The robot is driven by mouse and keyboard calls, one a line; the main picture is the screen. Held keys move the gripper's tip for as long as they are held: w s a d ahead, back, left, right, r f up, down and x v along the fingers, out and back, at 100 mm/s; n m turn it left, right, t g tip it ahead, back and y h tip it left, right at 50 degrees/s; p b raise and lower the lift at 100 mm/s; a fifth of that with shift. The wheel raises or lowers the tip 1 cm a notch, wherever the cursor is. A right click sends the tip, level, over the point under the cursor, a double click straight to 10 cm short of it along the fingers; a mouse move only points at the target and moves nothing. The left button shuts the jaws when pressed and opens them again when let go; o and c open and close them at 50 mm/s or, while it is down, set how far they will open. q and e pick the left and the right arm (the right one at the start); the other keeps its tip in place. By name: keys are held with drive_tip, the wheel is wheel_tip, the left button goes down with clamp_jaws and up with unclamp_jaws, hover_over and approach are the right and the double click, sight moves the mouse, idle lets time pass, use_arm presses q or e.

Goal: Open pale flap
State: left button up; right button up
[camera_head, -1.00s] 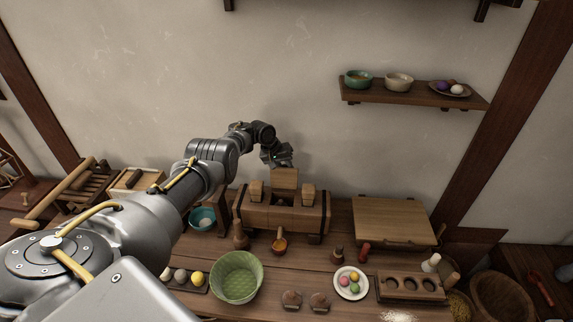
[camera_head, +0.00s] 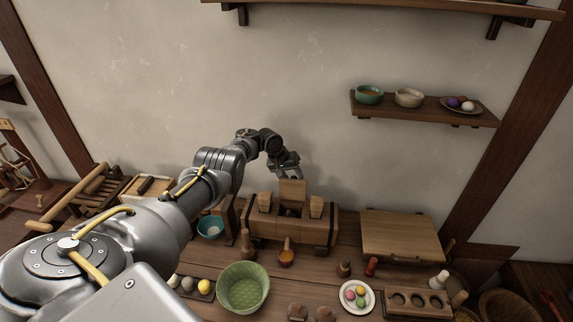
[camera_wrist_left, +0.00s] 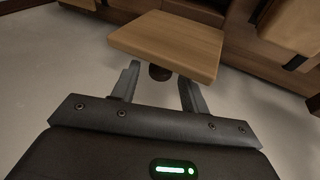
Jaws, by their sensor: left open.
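The pale flap (camera_head: 292,190) stands raised at the middle of a wooden chest (camera_head: 265,226). In the left wrist view the flap is a flat pale board (camera_wrist_left: 168,38), with a dark round knob (camera_wrist_left: 160,72) below its edge. My left gripper (camera_head: 289,170) is just above the flap, near the wall. In the wrist view its open fingers (camera_wrist_left: 158,82) lie either side of the knob, with gaps visible; nothing is held. Whether a fingertip touches the board cannot be told. My right gripper is not in view.
Pale blocks (camera_head: 316,207) flank the flap on the chest. A green bowl (camera_head: 242,287), a plate of coloured balls (camera_head: 343,298) and a wooden board (camera_head: 402,232) lie on the bench. A wall shelf (camera_head: 425,107) with bowls is at upper right.

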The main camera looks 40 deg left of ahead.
use_arm(q)
drive_tip(key=p+v, duration=0.2)
drive_tip(key=v, duration=0.6)
drive_tip(key=shift+a+r, duration=0.15)
drive_tip(key=shift+r, duration=0.1)
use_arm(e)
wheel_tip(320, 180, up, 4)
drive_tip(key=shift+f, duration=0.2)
use_arm(q)
drive_tip(key=shift+s, duration=0.15)
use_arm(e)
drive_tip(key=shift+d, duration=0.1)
